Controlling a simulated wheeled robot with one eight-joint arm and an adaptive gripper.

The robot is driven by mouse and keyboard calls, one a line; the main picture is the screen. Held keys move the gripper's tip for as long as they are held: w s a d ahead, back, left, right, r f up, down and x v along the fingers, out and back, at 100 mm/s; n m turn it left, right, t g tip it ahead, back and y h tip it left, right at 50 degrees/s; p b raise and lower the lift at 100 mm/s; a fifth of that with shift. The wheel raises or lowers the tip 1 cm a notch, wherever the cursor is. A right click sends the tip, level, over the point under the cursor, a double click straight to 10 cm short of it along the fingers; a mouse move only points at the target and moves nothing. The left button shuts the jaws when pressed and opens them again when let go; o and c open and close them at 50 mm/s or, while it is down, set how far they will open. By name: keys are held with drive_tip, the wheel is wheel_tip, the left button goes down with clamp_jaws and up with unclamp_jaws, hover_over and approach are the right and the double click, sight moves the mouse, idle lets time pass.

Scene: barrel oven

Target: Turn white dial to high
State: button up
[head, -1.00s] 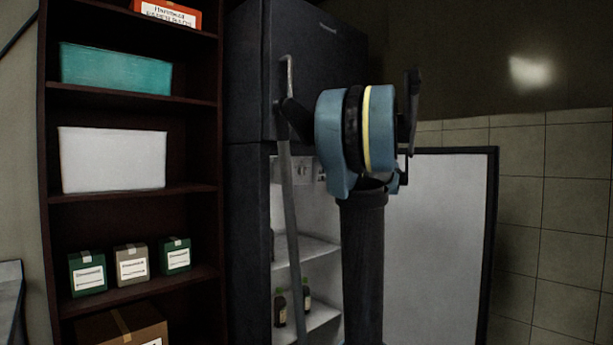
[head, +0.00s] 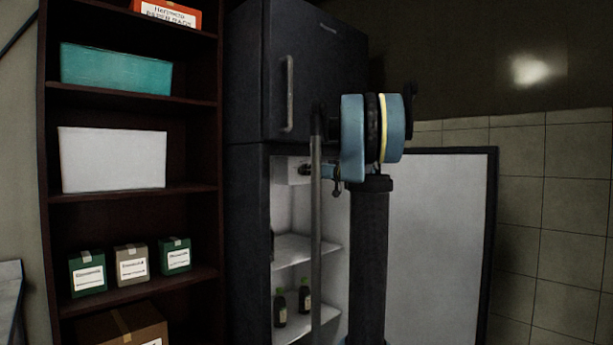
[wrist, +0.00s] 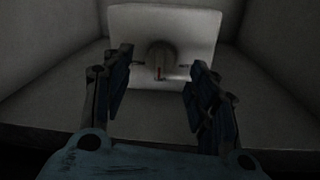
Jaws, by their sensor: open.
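In the wrist view, a pale dial (wrist: 160,56) with a small red mark on its lower part sits on a white control panel (wrist: 200,27). My gripper (wrist: 158,82) is open and empty, with one finger on each side of the dial in the picture. The fingers look short of the panel, and I see no contact. In the head view, the white control box (head: 289,172) is at the top inside the open fridge. My arm partly covers it there, and the dial's setting cannot be read.
The dark fridge (head: 247,210) has its lower door (head: 440,240) swung open to the right. Below the box are fridge shelves (head: 300,248) with dark bottles (head: 280,308). A brown shelf unit (head: 195,150) stands on the left. The fridge walls enclose my gripper.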

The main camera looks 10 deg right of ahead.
drive_tip(key=shift+x, duration=2.35)
